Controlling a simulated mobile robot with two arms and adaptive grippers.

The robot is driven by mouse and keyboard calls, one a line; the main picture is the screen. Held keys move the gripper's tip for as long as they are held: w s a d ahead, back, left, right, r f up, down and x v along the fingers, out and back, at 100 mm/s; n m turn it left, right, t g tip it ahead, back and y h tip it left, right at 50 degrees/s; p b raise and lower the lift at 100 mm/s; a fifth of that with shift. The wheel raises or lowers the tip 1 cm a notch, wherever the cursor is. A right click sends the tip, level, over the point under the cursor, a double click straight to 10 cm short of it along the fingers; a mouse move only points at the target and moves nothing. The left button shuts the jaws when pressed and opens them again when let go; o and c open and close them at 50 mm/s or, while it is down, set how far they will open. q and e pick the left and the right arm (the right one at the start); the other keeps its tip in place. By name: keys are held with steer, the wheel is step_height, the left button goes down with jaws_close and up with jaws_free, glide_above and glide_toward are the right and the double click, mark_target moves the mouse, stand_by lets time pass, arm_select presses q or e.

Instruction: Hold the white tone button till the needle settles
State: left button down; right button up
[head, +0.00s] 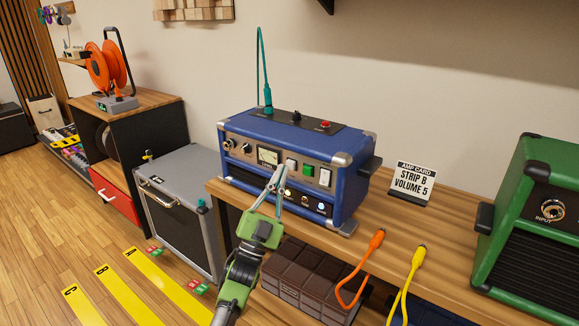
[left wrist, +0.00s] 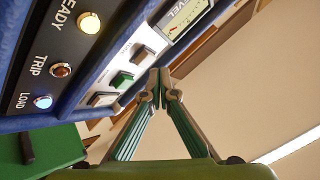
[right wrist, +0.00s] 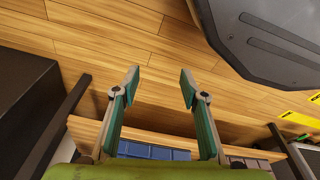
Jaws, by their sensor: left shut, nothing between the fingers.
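The blue amp (head: 285,135) stands on the wooden bench. Its front has a needle meter (head: 267,156), a white button (head: 291,166), a green button (head: 308,170) and a white rocker (head: 325,177). My left gripper (head: 279,170) is shut and empty, its tips in front of the panel between the meter and white button. In the left wrist view, the tips (left wrist: 160,84) are close to the shaded button (left wrist: 144,54) beside the meter (left wrist: 186,18); contact cannot be told. The needle is too small to read surely. My right gripper (right wrist: 160,84) is open and empty, above the floor.
READY (left wrist: 90,22) and LOAD (left wrist: 42,102) lamps glow; TRIP (left wrist: 61,70) looks dimmer. Orange (head: 350,285) and yellow (head: 407,283) cables hang at the bench's front.

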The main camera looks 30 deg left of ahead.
arm_select(q)
steer(key=shift+w, duration=0.4)
arm_select(e)
steer(key=shift+w+a+r, duration=0.1)
steer(key=shift+w+r, duration=0.1)
steer(key=shift+r, duration=0.25)
steer(key=shift+w+r, duration=0.2)
steer(key=shift+r, duration=0.25)
arm_select(q)
steer(key=shift+b, duration=0.3)
steer(key=shift+w, duration=0.15)
arm_select(e)
steer(key=shift+w+r, duration=0.2)
